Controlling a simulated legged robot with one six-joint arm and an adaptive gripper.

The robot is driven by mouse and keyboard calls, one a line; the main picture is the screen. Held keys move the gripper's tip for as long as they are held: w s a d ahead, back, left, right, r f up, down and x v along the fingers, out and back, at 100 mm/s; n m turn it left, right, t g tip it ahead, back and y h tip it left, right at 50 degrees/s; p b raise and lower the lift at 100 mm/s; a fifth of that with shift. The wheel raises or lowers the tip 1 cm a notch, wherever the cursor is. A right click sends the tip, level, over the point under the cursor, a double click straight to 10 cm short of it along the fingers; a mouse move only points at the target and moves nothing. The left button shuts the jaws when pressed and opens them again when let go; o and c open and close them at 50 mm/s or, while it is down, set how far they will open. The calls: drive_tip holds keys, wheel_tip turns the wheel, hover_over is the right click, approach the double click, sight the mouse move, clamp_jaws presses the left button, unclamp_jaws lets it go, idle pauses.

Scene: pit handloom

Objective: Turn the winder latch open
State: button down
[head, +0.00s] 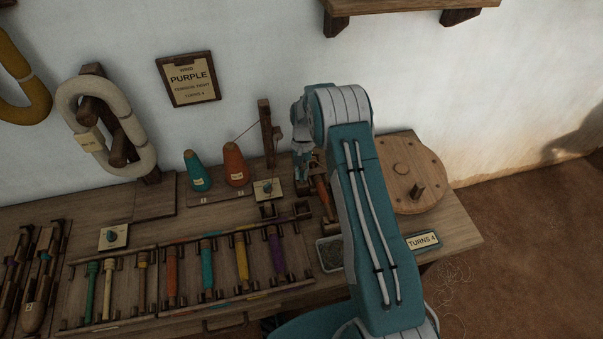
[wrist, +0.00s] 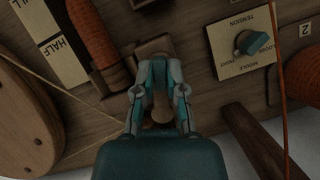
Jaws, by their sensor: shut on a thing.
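The winder latch (wrist: 152,47) is a small dark brown wooden piece at the upper middle of the wrist view. My gripper (wrist: 158,68) has its two fingers closed around it, and the fingers hide much of it. A rounded wooden end (wrist: 158,116) shows between the fingers, lower down. An orange-wound bobbin (wrist: 92,32) lies just left of the latch. In the head view my gripper (head: 301,172) points down at the winder, beside the orange bobbin (head: 325,195); the latch is too small and covered to make out there.
A tension dial (wrist: 250,43) is right of the latch, with an orange thread hanging near it. A FULL/HALF scale (wrist: 55,45) and a wooden wheel (wrist: 25,130) are on the left. In the head view, orange and teal cones (head: 236,165) and a bobbin rack (head: 190,265) stand left.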

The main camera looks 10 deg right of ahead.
drive_tip(key=n, duration=0.1)
drive_tip(key=n+h, duration=0.1)
drive_tip(key=n, duration=0.1)
drive_tip(key=shift+w+n, duration=0.2)
drive_tip(key=shift+n, duration=0.1)
drive_tip(key=shift+a+r, duration=0.1)
idle(0.4)
drive_tip(key=c, duration=0.7)
unclamp_jaws()
drive_tip(key=v, duration=1.1)
drive_tip(key=shift+w+a+r, duration=0.25)
drive_tip(key=shift+a+r, duration=0.05)
drive_tip(key=shift+r, duration=0.05)
